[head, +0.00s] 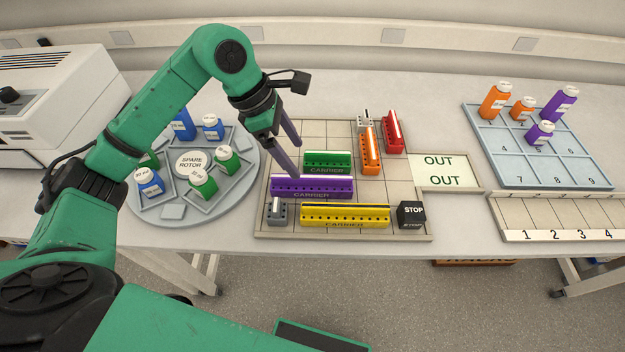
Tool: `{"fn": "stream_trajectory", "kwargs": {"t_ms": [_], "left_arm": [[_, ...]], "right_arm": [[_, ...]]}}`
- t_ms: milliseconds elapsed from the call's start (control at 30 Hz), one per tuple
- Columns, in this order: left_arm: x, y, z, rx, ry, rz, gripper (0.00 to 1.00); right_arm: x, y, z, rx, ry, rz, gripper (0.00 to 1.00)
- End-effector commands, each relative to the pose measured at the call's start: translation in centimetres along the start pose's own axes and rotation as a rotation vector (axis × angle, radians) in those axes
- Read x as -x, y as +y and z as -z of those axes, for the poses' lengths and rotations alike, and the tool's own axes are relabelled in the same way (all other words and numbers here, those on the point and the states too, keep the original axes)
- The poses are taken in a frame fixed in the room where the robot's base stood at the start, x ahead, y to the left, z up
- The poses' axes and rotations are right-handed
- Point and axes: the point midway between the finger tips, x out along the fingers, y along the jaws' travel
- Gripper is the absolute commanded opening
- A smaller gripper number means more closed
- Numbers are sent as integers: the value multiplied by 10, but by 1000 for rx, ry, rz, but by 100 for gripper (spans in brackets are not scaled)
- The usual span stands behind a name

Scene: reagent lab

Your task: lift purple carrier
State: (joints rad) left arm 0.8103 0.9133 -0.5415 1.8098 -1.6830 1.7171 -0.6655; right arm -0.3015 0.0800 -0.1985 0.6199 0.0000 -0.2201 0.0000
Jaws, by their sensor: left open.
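The purple carrier (325,188) is a long block with a white top strip and a row of holes. It lies crosswise on the gridded board (303,133) in the middle of the table, between a green carrier (328,162) behind and a yellow carrier (345,216) in front. My left gripper (288,160) is open with its fingers pointing down, over the left part of the purple carrier. I cannot tell whether the fingers touch it. Part of its left end is hidden by a finger. My right gripper is not in view.
Orange (372,150) and red (392,132) carriers stand lengthwise at the back right of the board. A black STOP block (411,214) and a small grey block (277,211) flank the yellow carrier. A spare rotor (172,212) with bottles is left; an OUT pad (440,171) is right.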

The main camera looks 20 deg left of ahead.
Motion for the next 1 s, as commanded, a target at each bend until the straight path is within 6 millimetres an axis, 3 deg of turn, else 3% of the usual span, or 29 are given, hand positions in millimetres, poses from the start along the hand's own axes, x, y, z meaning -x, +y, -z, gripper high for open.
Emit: {"fn": "stream_trajectory", "kwargs": {"t_ms": [100, 233, 400, 500, 733, 967, 1000], "left_arm": [[-24, -2, -2, 1, -2, 6, 88], [-41, -1, -2, 0, -3, 3, 88], [-69, -4, -4, 2, -4, 8, 88], [-88, -3, -3, 2, -5, 4, 88], [-94, -2, -2, -1, -5, 1, 88], [-94, -2, -2, 0, -5, 1, 0], [-93, -2, -2, 0, -5, 1, 0]], "right_arm": [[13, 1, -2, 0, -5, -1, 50], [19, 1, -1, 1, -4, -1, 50], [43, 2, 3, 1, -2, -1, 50], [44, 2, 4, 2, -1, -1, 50], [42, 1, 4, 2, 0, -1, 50], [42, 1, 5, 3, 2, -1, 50], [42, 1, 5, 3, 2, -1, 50]]}}
